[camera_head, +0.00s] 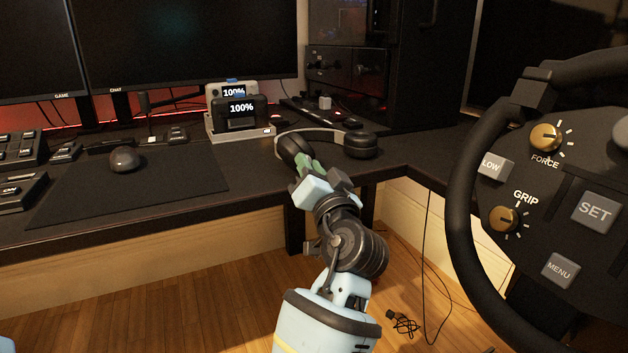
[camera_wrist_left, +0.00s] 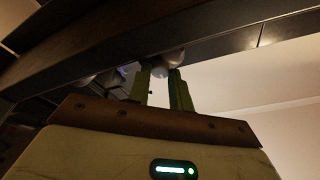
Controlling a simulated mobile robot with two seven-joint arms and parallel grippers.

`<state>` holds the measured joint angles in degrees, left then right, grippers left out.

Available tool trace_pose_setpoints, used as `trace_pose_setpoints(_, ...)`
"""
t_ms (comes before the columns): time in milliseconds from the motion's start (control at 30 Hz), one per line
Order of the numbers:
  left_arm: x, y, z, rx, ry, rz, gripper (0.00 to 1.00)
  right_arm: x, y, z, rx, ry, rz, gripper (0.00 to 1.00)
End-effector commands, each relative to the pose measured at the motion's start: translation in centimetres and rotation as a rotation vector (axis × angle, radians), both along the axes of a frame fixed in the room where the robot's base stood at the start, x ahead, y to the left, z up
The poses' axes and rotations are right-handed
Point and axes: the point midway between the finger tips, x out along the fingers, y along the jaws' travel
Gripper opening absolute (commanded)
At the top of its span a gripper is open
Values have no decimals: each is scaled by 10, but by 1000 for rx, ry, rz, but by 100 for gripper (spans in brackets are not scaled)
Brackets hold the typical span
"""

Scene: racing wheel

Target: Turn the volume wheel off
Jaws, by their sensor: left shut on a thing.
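A grey-and-black headset (camera_head: 360,146) lies on the dark desk, its left ear cup (camera_head: 291,149) near the front edge. My left gripper (camera_head: 303,164) reaches up from below and touches this near ear cup. In the left wrist view, the two green fingers (camera_wrist_left: 161,88) stand a little apart, with a rounded grey part (camera_wrist_left: 168,62) of the headset at their tips. The left gripper is shut on the headset there. The volume wheel itself is not distinguishable; the fingers and ear cup hide that spot. My right gripper is not in view.
A large racing wheel (camera_head: 463,190) with knobs stands at the right. The desk (camera_head: 235,205) has a mouse (camera_head: 125,159) on a mat, a dock (camera_head: 243,132) with "100%" displays, and monitors behind. Loose cable (camera_head: 402,324) lies on the floor.

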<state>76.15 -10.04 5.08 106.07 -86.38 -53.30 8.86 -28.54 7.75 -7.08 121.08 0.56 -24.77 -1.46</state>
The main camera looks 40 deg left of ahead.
Motion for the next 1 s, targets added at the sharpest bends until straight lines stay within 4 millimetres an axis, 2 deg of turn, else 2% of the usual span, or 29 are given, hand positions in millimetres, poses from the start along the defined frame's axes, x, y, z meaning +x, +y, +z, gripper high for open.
trace_pose_setpoints(533,0,0,0,-9,-24,-1,0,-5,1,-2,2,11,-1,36)
trace_pose_setpoints(567,0,0,0,-9,-24,-1,22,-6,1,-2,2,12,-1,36)
trace_pose_setpoints(700,0,0,0,-9,-24,0,41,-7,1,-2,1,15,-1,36)
trace_pose_setpoints(733,0,0,0,-9,-24,0,43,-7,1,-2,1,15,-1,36)
trace_pose_setpoints(1000,0,-1,0,-8,-24,0,43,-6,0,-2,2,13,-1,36)
